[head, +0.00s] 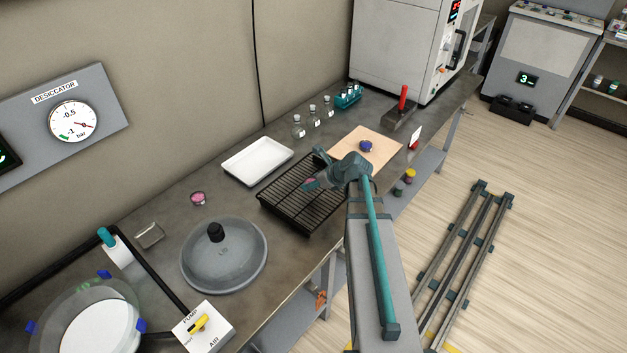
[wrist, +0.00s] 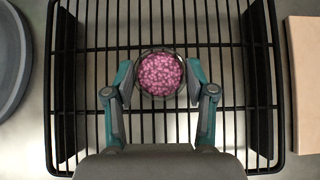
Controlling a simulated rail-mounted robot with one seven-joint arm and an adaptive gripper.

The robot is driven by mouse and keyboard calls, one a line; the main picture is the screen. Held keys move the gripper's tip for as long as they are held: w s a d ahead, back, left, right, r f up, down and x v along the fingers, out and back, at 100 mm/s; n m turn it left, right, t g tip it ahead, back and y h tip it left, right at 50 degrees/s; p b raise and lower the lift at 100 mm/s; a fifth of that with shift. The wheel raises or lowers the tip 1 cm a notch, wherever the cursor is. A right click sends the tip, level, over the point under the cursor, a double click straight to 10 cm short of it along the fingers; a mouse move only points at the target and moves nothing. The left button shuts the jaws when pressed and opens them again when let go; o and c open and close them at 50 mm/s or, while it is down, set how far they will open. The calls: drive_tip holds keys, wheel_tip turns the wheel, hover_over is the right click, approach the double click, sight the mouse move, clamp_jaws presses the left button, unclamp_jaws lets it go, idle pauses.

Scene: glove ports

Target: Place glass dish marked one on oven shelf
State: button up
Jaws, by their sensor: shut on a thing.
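My gripper (head: 314,184) is shut on a small round glass dish of pink beads (wrist: 160,75), one finger on each side of it. The shelf (head: 275,207) lies on the bench. A second pink-filled dish (head: 198,198) stands on the bench to the left.
A white tray (head: 257,174), grey lid with black knob (head: 225,265), and tan board (head: 383,143) with a blue item (head: 366,146) surround the shelf. Small bottles (head: 313,122) stand behind. A white oven-like cabinet (head: 398,40) is at the back right. The shelf is otherwise empty.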

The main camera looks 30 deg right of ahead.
drive_tip(key=shift+f, duration=0.3)
drive_tip(key=o, duration=1.1)
drive_tip(key=shift+o, duration=0.2)
drive_tip(key=shift+r, duration=0.1)
drive_tip(key=shift+r, duration=0.15)
drive_tip(key=b+v, duration=0.2)
drive_tip(key=v, duration=0.9)
drive_tip(key=shift+o, duration=0.5)
drive_tip(key=shift+s+d+r, duration=0.15)
drive_tip(key=shift+s+r, duration=0.15)
drive_tip(key=shift+s, duration=0.05)
